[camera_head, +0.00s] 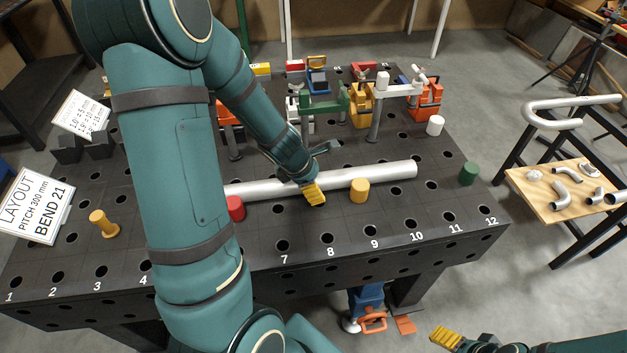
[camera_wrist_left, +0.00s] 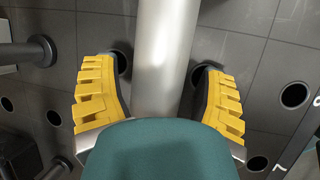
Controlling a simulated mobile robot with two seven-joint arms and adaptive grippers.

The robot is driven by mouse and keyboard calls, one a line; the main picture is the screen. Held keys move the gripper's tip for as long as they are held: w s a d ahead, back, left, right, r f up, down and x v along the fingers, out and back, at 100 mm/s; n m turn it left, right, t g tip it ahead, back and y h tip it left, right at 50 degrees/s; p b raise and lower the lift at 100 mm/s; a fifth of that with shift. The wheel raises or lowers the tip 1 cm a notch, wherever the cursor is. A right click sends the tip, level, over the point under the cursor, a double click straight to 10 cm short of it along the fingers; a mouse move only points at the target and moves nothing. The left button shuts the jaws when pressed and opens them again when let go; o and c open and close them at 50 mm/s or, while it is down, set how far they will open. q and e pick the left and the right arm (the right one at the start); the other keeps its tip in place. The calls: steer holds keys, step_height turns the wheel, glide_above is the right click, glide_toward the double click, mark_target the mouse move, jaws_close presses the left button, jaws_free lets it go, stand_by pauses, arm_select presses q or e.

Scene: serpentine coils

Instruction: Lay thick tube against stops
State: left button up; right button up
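The thick silver tube (camera_head: 385,174) lies lengthwise on the dark perforated table, its left part hidden behind my left arm. A red stop (camera_head: 235,207) and a yellow stop (camera_head: 359,190) stand at its near side; the tube looks close to both, but I cannot tell if it touches them. My left gripper (camera_head: 314,193) is over the tube between these stops. In the left wrist view, the left gripper (camera_wrist_left: 160,95) is open, with fingers on either side of the tube (camera_wrist_left: 164,50) and gaps showing. My right gripper (camera_head: 445,338) is partly visible at the bottom right, away from the table.
A green peg (camera_head: 468,173) and a white peg (camera_head: 436,125) stand at the right. Clamps (camera_head: 362,104) and a green fixture (camera_head: 325,104) stand behind the tube. The table's front right is clear.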

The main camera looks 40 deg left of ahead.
arm_select(q)
steer(key=shift+s, duration=0.1)
stand_by(0.3)
steer(key=shift+v, duration=6)
